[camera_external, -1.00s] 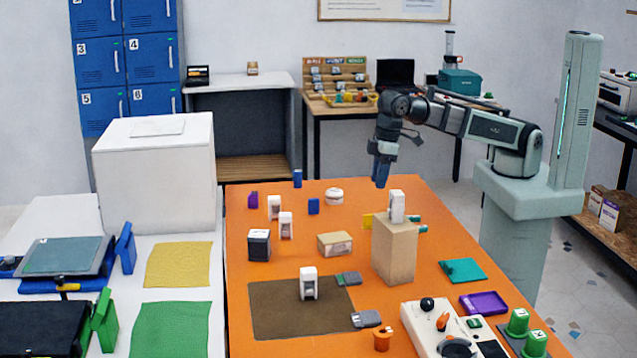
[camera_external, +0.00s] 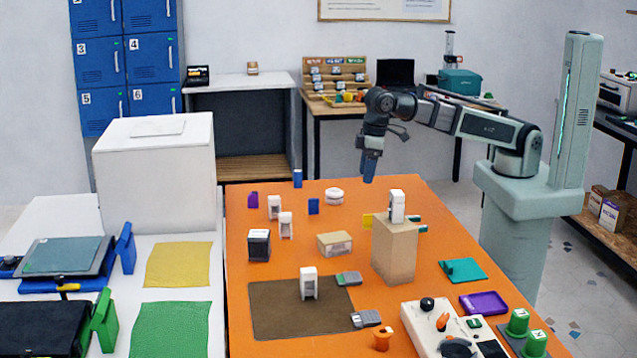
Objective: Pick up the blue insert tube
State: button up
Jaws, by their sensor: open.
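A slim upright blue piece (camera_external: 297,179), which looks like the blue insert tube, stands at the far edge of the orange table (camera_external: 290,285). A shorter, blockier blue piece (camera_external: 313,206) stands a little nearer and to its right. My gripper (camera_external: 368,178) points down above the far part of the table, to the right of both blue pieces and apart from them. It is open, with nothing seen between its fingers; the finger gap is too small to make out.
White pieces (camera_external: 274,207) and a purple piece (camera_external: 252,200) stand to the left of the blue ones. A round white item (camera_external: 334,195) lies between the blue pieces and my gripper. A tall cardboard box (camera_external: 394,250) carries a white piece nearer the camera.

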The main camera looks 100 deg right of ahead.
jog(key=w+d+f+m+g, duration=0.1)
jog(key=w+d+m, duration=0.35)
jog(key=d, duration=1.05)
jog(key=w+d+m, duration=0.1)
jog(key=w+d, duration=0.6)
jog(key=d, duration=0.8)
jog(key=m, duration=0.7)
send_over(298, 171)
jog(key=shift+g, duration=0.3)
jog(key=shift+f, duration=6.6)
jog(key=shift+c, duration=0.3)
grip_shut()
